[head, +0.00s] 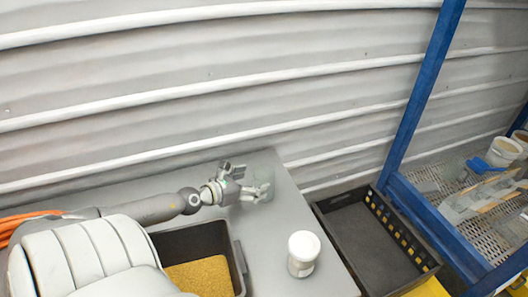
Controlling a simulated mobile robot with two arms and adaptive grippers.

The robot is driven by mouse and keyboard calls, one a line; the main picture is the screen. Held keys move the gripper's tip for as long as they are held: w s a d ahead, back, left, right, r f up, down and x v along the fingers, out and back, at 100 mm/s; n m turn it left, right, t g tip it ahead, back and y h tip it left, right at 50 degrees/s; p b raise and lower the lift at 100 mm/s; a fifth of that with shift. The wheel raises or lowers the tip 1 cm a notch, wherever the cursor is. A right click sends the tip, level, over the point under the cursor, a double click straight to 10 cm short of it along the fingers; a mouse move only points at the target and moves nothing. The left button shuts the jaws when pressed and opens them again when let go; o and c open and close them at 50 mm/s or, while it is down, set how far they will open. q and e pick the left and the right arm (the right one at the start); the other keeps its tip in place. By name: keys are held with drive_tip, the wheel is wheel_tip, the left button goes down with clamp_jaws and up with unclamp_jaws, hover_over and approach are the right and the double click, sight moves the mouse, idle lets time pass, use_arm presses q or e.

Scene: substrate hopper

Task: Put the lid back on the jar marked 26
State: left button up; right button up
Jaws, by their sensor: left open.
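My left gripper (250,181) is open above the grey table top (262,236), near its far edge. A pale, see-through, greenish jar-like thing (265,174) stands right at its fingertips. I cannot tell whether the fingers touch it or whether it has a lid. A white-topped jar (303,252) stands upright near the table's right edge, apart from the gripper. Its top looks like a white lid. No number 26 is readable on either. No loose lid can be made out. My right gripper is not in view.
A dark bin (239,259) with yellow grains stands at the front, below my left arm. Right of the table is a black crate (378,243). A blue-framed rack (421,110) holds white tubs (504,151) and flat pieces. A ribbed wall closes the back.

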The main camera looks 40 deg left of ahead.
sight(271, 176)
use_arm(q)
drive_tip(key=shift+w, duration=0.15)
drive_tip(key=shift+w+d+f, duration=0.1)
drive_tip(key=shift+w, duration=0.45)
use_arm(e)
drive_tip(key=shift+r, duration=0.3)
use_arm(q)
drive_tip(key=shift+p+x, duration=0.3)
drive_tip(key=shift+x, duration=1.7)
drive_tip(key=shift+s+d+f, duration=0.1)
drive_tip(key=c, duration=1.3)
drive_tip(key=shift+c, duration=0.2)
